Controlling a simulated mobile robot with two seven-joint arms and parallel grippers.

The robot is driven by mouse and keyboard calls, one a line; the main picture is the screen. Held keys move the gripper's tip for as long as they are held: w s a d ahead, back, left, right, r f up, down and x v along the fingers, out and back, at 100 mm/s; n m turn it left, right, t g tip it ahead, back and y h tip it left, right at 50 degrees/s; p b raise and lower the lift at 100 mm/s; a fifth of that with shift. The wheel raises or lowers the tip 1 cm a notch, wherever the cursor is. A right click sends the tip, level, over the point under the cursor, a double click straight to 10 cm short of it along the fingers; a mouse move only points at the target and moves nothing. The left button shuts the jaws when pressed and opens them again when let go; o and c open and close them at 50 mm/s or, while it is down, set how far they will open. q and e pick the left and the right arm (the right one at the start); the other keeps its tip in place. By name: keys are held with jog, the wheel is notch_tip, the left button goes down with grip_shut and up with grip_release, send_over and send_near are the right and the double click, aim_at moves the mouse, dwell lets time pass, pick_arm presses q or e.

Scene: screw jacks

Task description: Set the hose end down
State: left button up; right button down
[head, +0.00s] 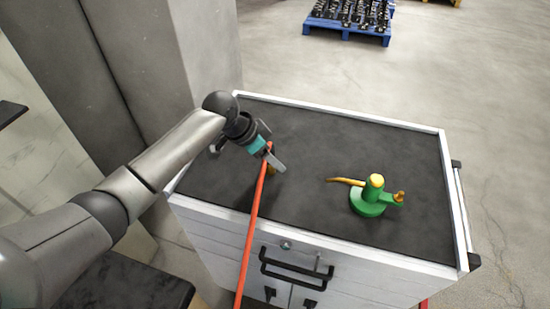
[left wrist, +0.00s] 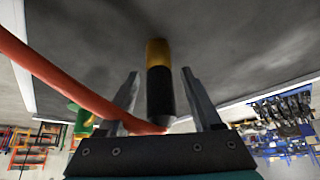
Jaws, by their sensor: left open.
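The red hose (head: 253,225) runs up over the front edge of the cabinet top to my left gripper (head: 270,160). Its end fitting (left wrist: 160,85), black with a brass-yellow tip, shows in the left wrist view between my two spread fingers. A gap shows on both sides of it, so the left gripper is open around it. The yellow tip points at the dark cabinet top (head: 320,135); I cannot tell whether it touches. In the head view the fitting is mostly hidden by the gripper. My right gripper is not in view.
The top has a raised white rim (head: 340,110). The middle and back are bare. A blue pallet (head: 345,28) with dark parts lies on the floor behind.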

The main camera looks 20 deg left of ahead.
pick_arm(q)
jog(key=p+v, duration=0.2)
jog(key=v, duration=0.8)
jog(key=shift+s+r, duration=0.1)
